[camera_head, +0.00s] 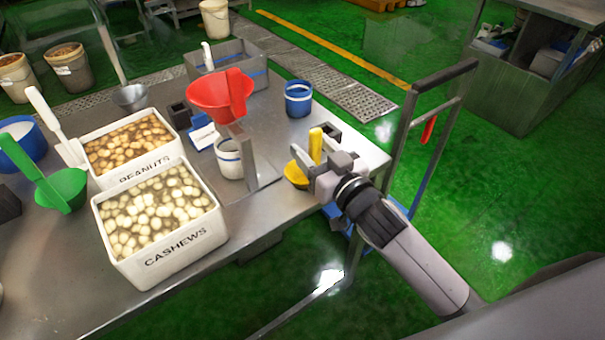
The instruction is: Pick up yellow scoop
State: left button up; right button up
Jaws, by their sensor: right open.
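The yellow scoop (296,175) stands near the right edge of the metal table (240,215), its handle pointing up. Its bowl is partly hidden behind my right gripper (318,172). My right gripper is open, with its fingers close beside the scoop's handle; I cannot tell whether they touch it. The right arm reaches in from the lower right. My left gripper is not in view.
White bins of peanuts (128,150) and cashews (165,232) stand on the left. A green scoop (62,190), a red funnel (222,92), a white-and-blue cup (229,160) and a blue cup (298,100) are nearby. A trolley handle (440,76) rises behind my right arm.

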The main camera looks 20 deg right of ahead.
grip_shut()
